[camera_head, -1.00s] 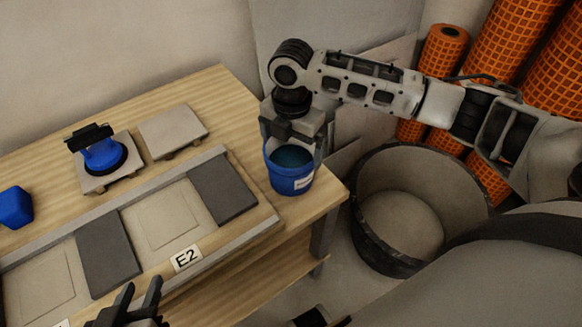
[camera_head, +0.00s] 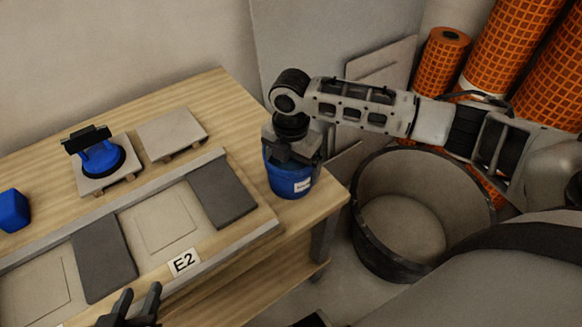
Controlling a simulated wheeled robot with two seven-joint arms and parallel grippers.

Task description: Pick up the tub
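The blue tub (camera_head: 286,182) with a white label stands upright at the right end of the wooden bench. My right gripper (camera_head: 291,150) points down over the tub, its body covering most of the rim and opening. Its fingertips are hidden, so I cannot tell whether they grip the tub. My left gripper (camera_head: 139,297) shows at the bottom edge, its two dark fingers apart with nothing between them.
The wooden bench (camera_head: 222,90) carries grey tiles, an E2 label (camera_head: 184,262), a blue suction lifter (camera_head: 98,155) on a tile and a blue block (camera_head: 13,210). A large round bin (camera_head: 372,247) stands right of the bench. Orange rolls (camera_head: 437,68) stand behind.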

